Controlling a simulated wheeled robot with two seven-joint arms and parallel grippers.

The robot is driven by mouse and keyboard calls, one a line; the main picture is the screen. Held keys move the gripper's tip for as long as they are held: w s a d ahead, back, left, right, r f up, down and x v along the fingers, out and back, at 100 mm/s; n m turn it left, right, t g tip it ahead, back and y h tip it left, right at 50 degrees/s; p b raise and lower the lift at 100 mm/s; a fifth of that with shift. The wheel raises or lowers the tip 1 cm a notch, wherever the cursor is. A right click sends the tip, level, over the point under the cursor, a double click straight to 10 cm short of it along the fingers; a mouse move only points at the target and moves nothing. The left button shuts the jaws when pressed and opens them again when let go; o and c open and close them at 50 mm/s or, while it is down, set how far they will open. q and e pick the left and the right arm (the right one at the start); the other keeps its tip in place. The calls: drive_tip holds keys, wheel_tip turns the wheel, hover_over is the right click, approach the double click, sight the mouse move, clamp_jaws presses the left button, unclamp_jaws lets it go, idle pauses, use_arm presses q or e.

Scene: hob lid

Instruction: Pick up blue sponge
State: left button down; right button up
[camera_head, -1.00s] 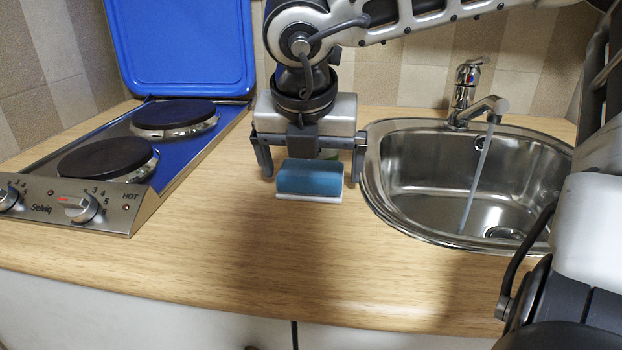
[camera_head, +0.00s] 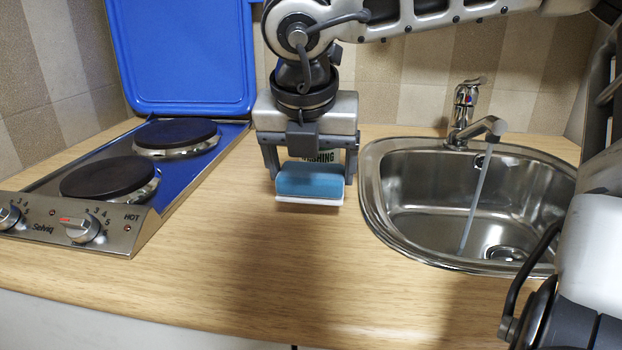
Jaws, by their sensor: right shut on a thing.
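The blue sponge (camera_head: 309,181), with a white underside, is between the fingers of my right gripper (camera_head: 309,170), in front of the hob-and-sink gap's back wall. The gripper points down and is shut on the sponge's two ends. The sponge looks level and seems slightly above the wooden worktop (camera_head: 230,270); the exact gap is hard to tell. My left gripper is not in view.
The front worktop is clear.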

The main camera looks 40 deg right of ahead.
drive_tip(key=s+a+r, duration=0.8)
drive_tip(key=s+r, duration=0.2)
drive_tip(key=s, duration=0.1)
drive_tip(key=shift+s, duration=0.25)
drive_tip(key=shift+r, duration=0.1)
